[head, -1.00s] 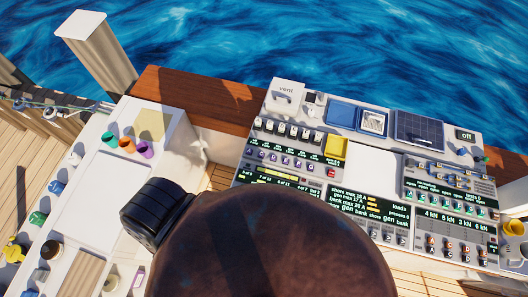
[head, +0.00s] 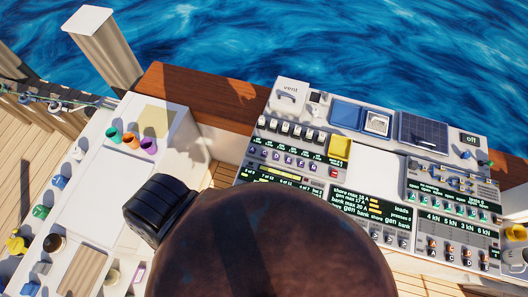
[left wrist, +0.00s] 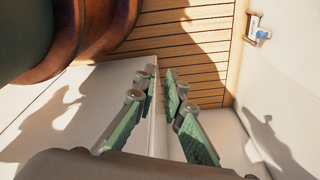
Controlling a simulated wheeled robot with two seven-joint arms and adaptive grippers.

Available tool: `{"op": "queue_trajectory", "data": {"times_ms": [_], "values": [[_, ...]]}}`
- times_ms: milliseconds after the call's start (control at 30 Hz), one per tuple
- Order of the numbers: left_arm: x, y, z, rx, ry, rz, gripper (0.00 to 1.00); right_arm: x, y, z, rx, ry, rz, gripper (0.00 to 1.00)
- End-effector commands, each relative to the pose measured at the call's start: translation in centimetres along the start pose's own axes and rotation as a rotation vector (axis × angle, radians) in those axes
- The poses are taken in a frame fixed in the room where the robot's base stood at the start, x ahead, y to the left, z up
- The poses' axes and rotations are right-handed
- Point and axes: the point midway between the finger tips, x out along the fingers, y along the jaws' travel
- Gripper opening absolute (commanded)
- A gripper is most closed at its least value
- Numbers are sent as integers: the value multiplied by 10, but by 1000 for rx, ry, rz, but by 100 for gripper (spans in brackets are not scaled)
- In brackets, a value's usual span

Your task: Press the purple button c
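A row of small purple lettered buttons (head: 289,160) runs across the left part of the control console in the head view. The button that seems to read C (head: 264,153) is near the left end of this row; the lettering is tiny. My left gripper (left wrist: 161,73) shows in the left wrist view with its green-padded fingers apart and nothing between them. It is over a pale panel edge and plank floor, with no purple button in that view. My own dark arm parts cover the lower middle of the head view. My right gripper is not in view.
The console carries white switches (head: 285,127), a yellow block (head: 339,147), a raised vent box (head: 290,91) and dark displays (head: 370,208). A pale bench (head: 100,190) with coloured cups and knobs stands at left. A wooden rail (head: 205,97) runs behind, with water beyond.

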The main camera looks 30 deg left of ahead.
Motion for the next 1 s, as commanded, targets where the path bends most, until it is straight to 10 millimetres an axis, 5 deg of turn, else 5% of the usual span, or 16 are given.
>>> {"op": "queue_trajectory", "data": {"times_ms": [1000], "values": [[0, 0, 0, 0, 0, 0, 0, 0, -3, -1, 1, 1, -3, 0]]}}
